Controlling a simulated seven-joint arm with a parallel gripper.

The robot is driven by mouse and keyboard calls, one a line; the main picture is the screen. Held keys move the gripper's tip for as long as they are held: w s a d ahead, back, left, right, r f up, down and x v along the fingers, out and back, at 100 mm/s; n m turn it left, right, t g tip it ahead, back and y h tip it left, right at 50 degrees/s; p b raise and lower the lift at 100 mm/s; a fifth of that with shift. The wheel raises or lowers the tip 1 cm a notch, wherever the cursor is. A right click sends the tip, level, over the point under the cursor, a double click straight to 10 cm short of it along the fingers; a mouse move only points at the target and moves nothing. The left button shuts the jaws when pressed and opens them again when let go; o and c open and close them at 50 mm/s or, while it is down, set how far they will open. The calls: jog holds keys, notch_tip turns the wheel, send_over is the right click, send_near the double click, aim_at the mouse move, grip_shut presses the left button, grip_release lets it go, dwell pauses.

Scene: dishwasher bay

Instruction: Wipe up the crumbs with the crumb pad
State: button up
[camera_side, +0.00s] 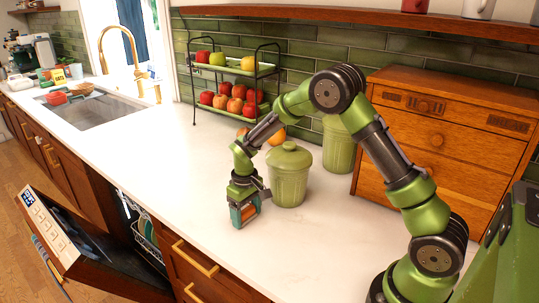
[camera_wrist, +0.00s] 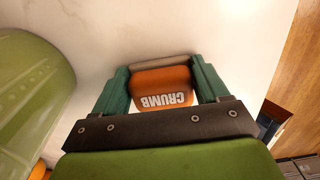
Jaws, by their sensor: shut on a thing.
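The crumb pad (camera_wrist: 160,84) is an orange block with white "CRUMB" lettering and a greyish edge at its far side. My gripper (camera_side: 243,216) is shut on it, with a teal finger on each side, low over or at the white countertop (camera_side: 330,240). In the side view the pad's orange (camera_side: 249,211) shows between the fingers. I cannot tell whether the pad touches the counter. No crumbs can be made out in either view.
A green lidded canister (camera_side: 289,178) stands just right of my gripper, with another (camera_side: 339,146) behind. A wooden drawer cabinet (camera_side: 450,135) is at the back right. A two-tier fruit rack (camera_side: 234,113) stands behind. The counter toward the sink (camera_side: 95,112) is clear.

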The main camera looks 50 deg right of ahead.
jog(key=shift+w, duration=0.85)
jog(key=shift+s+r, duration=0.1)
jog(key=shift+r, duration=4)
